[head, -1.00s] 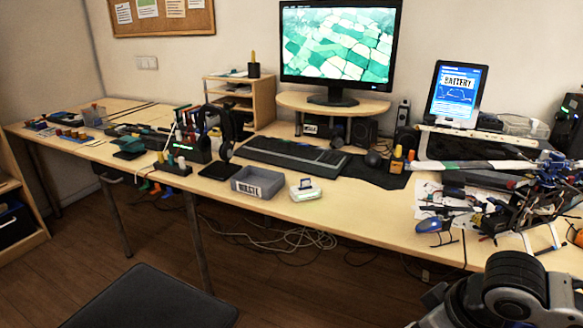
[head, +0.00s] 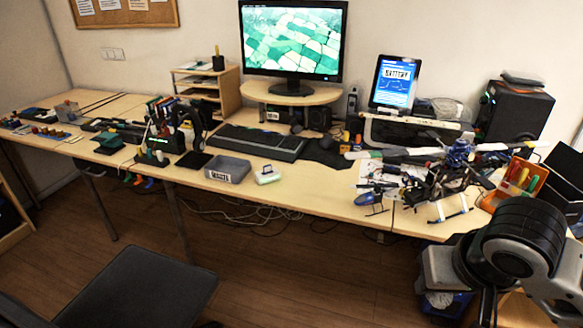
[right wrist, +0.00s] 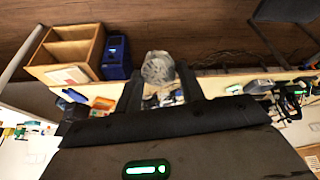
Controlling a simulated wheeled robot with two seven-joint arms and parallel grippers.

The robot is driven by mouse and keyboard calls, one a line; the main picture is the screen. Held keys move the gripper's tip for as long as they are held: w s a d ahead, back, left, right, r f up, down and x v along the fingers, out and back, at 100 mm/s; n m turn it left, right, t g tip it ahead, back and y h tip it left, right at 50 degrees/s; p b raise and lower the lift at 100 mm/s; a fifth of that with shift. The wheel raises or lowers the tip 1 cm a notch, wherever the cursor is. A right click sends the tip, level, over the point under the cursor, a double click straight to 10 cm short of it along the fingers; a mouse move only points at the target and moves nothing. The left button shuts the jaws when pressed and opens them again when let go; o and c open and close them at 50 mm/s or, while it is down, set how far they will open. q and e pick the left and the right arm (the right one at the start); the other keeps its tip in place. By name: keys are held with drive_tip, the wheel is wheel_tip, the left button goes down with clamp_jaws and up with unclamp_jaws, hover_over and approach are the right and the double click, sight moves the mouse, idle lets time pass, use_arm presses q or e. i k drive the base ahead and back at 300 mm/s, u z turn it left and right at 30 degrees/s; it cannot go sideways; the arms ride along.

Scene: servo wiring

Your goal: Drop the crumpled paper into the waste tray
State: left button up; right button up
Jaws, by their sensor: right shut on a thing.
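The waste tray (head: 228,169) is a grey open box with a "WASTE" label, near the front edge of the desk in the head view. In the right wrist view the crumpled paper (right wrist: 158,68) is a grey-white ball between the fingertips of my right gripper (right wrist: 160,80), which is shut on it. In the head view my right arm comes in at the lower right, well away from the tray, and the paper is not visible there. My left gripper is in neither view.
A small white device (head: 268,176) sits just right of the tray. A keyboard (head: 257,142) lies behind it. A helicopter model (head: 450,172) and an orange bin (head: 520,183) crowd the desk's right side. A dark chair (head: 140,290) stands in front.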

sight(232, 172)
drive_tip(key=z, duration=0.45)
drive_tip(key=i, duration=1.6)
drive_tip(key=u, duration=0.75)
drive_tip(key=i, duration=0.25)
drive_tip(key=u, duration=2.1)
